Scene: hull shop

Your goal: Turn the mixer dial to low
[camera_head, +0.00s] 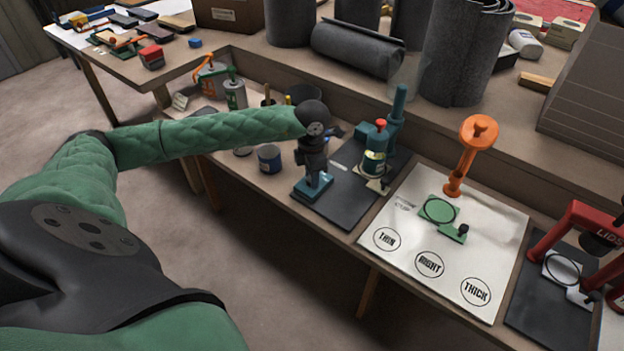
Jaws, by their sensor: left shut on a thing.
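The mixer (397,118) is a teal stand with a post and a head over a clear, banded jar, on a dark mat. A small teal control box (315,188) sits at the mat's near left corner. My left gripper (314,172) reaches down onto the top of this box from the end of my green-sleeved arm. It is shut, apparently on the mixer dial, which the gripper hides. The dial's setting and any low mark cannot be read. My right gripper is not in view.
A white board (410,258) marked THIN, RIGHT and THICK lies to the right, with an orange stand (468,155) on it. A red press (590,222) is at far right. A blue-grey can (269,158) stands left of the box. Dark rolls (357,52) fill the back shelf.

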